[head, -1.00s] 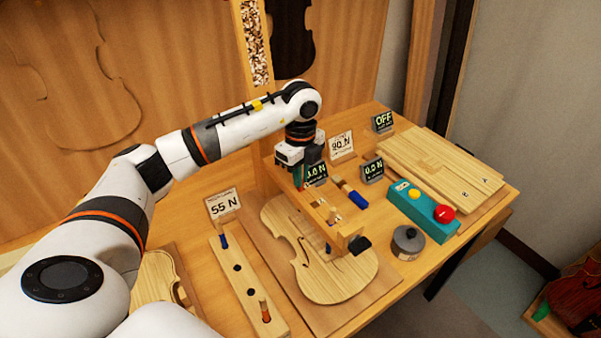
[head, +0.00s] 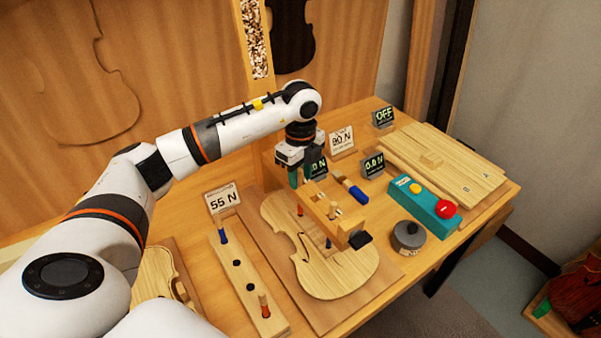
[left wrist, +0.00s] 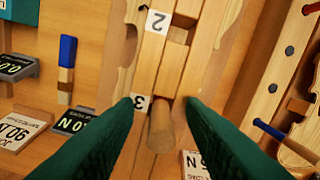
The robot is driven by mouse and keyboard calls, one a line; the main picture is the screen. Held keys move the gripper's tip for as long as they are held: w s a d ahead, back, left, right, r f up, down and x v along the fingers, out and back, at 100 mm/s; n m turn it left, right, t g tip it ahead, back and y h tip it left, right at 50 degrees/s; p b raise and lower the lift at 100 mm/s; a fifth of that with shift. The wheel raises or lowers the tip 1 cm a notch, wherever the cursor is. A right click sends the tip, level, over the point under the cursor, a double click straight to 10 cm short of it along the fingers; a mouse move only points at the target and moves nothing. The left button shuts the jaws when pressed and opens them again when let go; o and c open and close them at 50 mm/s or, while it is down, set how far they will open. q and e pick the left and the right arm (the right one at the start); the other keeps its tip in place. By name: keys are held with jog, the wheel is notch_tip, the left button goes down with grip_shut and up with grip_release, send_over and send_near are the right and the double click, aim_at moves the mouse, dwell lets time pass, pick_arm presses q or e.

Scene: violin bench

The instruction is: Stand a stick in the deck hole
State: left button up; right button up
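My left gripper (head: 304,176) hangs over the far end of the wooden beam (head: 345,225) above the violin plate. In the left wrist view its green fingers (left wrist: 162,112) are apart, with gaps on both sides of a round wooden stick (left wrist: 162,132). This stick rises toward the camera beside the label 3 on the beam; whether it is fully seated in a hole is hidden. A red part (head: 300,210) shows below the gripper in the head view. A blue-ended stick (head: 355,192) is right of the beam. My right gripper is not in view.
A rack (head: 247,275) at left holds a blue-topped stick (head: 223,237) and a red-banded stick (head: 264,306). The violin plate (head: 335,275) lies under the beam.

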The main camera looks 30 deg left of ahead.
pick_arm(q)
notch_tip(320, 180, up, 11)
jog(key=shift+f+b, duration=0.1)
jog(key=shift+b, duration=0.7)
jog(key=shift+r, duration=0.6)
